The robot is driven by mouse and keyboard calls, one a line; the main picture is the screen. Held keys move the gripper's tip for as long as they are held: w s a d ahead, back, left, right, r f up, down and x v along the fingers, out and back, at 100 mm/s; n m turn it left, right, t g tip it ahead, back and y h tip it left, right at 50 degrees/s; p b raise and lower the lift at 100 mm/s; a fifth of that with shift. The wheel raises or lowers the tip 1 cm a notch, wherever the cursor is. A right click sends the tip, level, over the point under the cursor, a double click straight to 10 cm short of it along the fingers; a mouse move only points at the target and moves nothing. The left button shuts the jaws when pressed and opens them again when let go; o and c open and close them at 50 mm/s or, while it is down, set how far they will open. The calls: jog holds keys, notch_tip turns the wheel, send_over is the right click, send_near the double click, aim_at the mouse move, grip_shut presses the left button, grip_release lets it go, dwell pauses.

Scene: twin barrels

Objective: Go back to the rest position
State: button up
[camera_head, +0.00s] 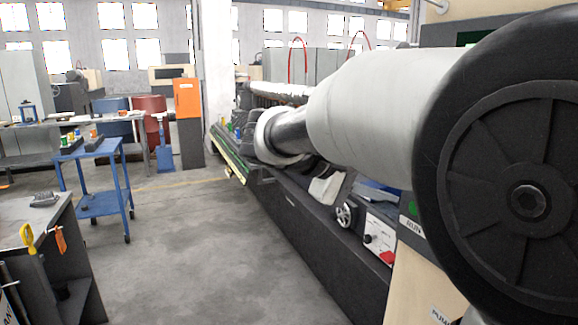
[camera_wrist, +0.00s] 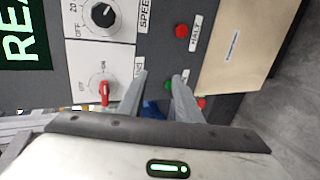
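In the wrist view my gripper (camera_wrist: 160,75) points at a control panel, with its two fingers apart and nothing between the tips. A green button (camera_wrist: 168,86) shows just beyond the gap. A red switch (camera_wrist: 104,92) lies left of the fingers, and a black speed knob (camera_wrist: 103,14) is above it. A red button (camera_wrist: 181,31) marked HALT is above the fingertips. In the head view my pale arm reaches forward from the right along the long machine; the fingers cannot be made out there.
The long dark machine (camera_head: 290,220) runs along the right. A blue cart (camera_head: 98,205) stands at the left, behind a dark workbench (camera_head: 65,245). A blue barrel (camera_head: 112,105) and a red barrel (camera_head: 150,104) stand farther back. The grey floor (camera_head: 185,260) between bench and machine is clear.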

jog(key=s+d+f+g+y, duration=0.1)
jog(key=s+d+f+y, duration=0.1)
jog(key=s+f+y, duration=0.55)
jog(key=s+a+f+m+t+y, duration=0.1)
jog(key=s+a+f+m+y, duration=0.1)
jog(key=s+a+f+y, duration=0.25)
jog(key=s+a+f+m+t+y, duration=0.1)
jog(key=s+a+f+m, duration=0.15)
jog(key=s+a, duration=0.4)
notch_tip(320, 180, up, 20)
jog(key=s+d+p, duration=0.1)
jog(key=p, duration=1.9)
jog(key=shift+s+d+r+n+t+p, duration=0.15)
jog(key=shift+s+d+n+t+p, duration=0.05)
jog(key=shift+s+n+t+p, duration=0.15)
